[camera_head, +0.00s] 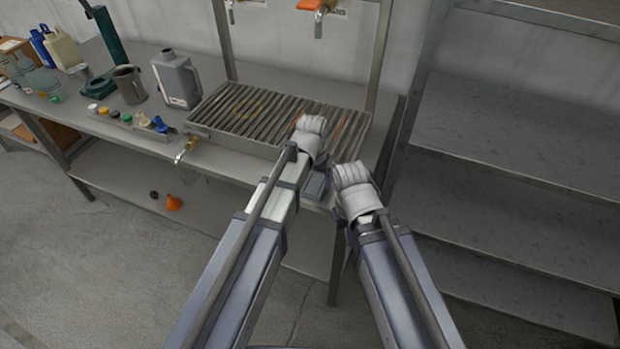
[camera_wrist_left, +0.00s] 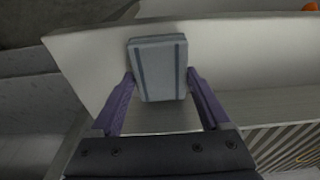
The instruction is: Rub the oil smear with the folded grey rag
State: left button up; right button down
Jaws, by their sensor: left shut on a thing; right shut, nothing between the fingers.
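My left gripper (camera_head: 318,172) is over the front right part of the workbench, just in front of the grated tray. It is shut on the folded grey rag (camera_wrist_left: 158,68), a flat grey block with two darker stripes between the purple fingers in the left wrist view. The rag also shows in the head view (camera_head: 314,186). Whether it touches the bench top is unclear. My right gripper (camera_head: 342,218) is lower, by the bench's right front corner, shut and empty, mostly hidden by its own wrist. I cannot make out the oil smear for certain in either view.
The grated tray (camera_head: 240,108) sits on the workbench (camera_head: 85,122) under two taps. A grey jug (camera_head: 177,80), a metal pitcher (camera_head: 129,85) and small coloured caps stand left. An orange funnel (camera_head: 173,202) lies on the lower shelf. Empty shelving (camera_head: 500,125) is at right.

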pick_arm(q)
jog(key=shift+s+d+f, duration=0.1)
jog(key=shift+s+d, duration=0.1)
jog(key=shift+d, duration=0.4)
jog(key=shift+s+d, duration=0.2)
jog(key=shift+d, duration=0.65)
jog(key=shift+s+d, duration=0.2)
jog(key=shift+d, duration=0.65)
notch_tip(320, 180, up, 6)
jog(key=p, duration=0.6)
jog(key=shift+a+r, duration=0.1)
jog(key=shift+r, duration=0.1)
notch_tip(320, 180, up, 3)
jog(key=p, duration=0.3)
jog(key=shift+f, duration=0.1)
